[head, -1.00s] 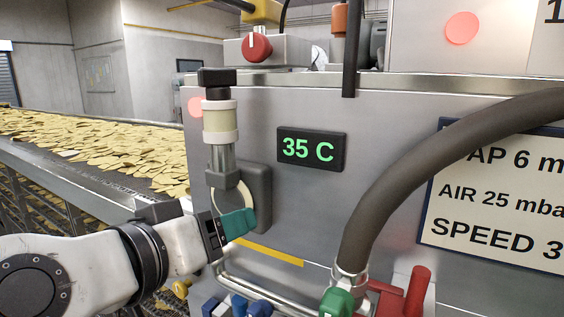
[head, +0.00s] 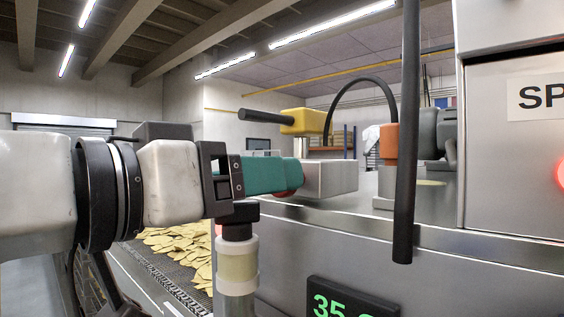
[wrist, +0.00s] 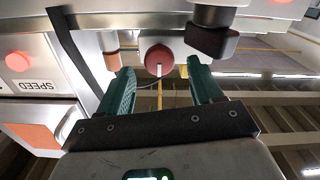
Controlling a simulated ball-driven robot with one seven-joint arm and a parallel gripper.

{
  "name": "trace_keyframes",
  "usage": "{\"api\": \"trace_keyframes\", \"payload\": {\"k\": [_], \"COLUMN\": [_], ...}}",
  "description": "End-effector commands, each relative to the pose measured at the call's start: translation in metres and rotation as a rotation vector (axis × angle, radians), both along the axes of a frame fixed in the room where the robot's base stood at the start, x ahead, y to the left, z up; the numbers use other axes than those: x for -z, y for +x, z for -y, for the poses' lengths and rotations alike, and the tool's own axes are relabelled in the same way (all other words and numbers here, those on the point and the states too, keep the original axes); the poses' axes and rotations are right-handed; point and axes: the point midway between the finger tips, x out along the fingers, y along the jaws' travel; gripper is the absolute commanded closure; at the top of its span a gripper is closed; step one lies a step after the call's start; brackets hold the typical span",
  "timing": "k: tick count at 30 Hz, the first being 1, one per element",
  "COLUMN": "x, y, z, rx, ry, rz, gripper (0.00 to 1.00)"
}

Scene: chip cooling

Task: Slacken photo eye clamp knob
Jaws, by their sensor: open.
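The round red clamp knob (wrist: 156,61) has a white line on its face and sits on a grey block. In the wrist view it lies between the two teal fingertips of my gripper (wrist: 160,70), at their far ends. My gripper is open, with a gap visible on each side of the knob. In the head view my gripper (head: 290,172) is at the left end of the grey block (head: 328,179) and covers most of the knob; only a red sliver (head: 283,194) shows. The yellow photo eye (head: 303,122) stands above the block. I cannot tell whether the fingers touch the knob.
A dark hanging bar (head: 405,140) stands right of the block. A black-capped sensor post (head: 237,262) is just below my gripper. An orange-topped fitting (head: 389,141) is behind the bar. Chips (head: 180,252) lie on the conveyor at lower left.

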Motion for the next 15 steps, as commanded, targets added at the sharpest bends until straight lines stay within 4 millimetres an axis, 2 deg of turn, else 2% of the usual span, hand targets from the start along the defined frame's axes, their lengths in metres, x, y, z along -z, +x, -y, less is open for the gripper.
{"api": "trace_keyframes", "payload": {"k": [6, 15], "x": [-0.001, 0.001], "y": [0.020, 0.026], "z": [0.016, 0.020], "rx": [0.001, -0.001], "ry": [0.000, 0.001], "rz": [-0.001, 0.000], "gripper": [0.35, 0.35]}}
